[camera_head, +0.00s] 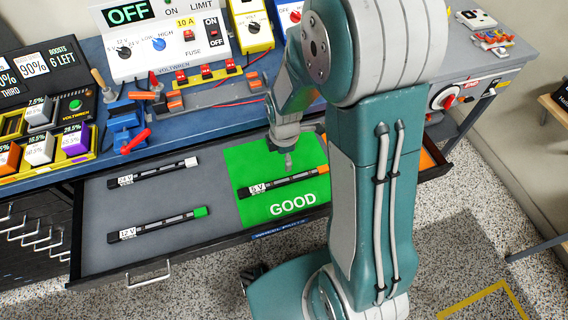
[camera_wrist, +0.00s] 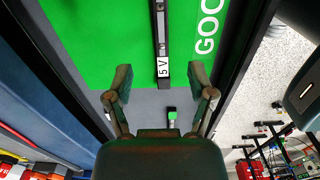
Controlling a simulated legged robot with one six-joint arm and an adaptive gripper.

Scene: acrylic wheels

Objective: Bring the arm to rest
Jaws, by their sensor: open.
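My gripper (camera_head: 287,160) hangs over the open drawer, above the green GOOD pad (camera_head: 252,160) and just behind the 5 V bar. In the wrist view my gripper (camera_wrist: 160,82) has its two fingers spread wide with nothing held between them. The black 5 V bar (camera_head: 283,187) with an orange end lies on the pad. In the wrist view the 5 V bar (camera_wrist: 161,35) lies beyond the fingertips. My arm is bent, and its large links cover part of the bench and the drawer's right side.
The drawer (camera_head: 100,230) also holds a 24 V bar (camera_head: 152,172) with a white end and a 12 V bar (camera_head: 157,224) with a green end. A blue bench (camera_head: 62,85) behind carries a vise (camera_head: 125,118), power supply (camera_head: 150,45) and coloured boxes. Speckled floor is in front.

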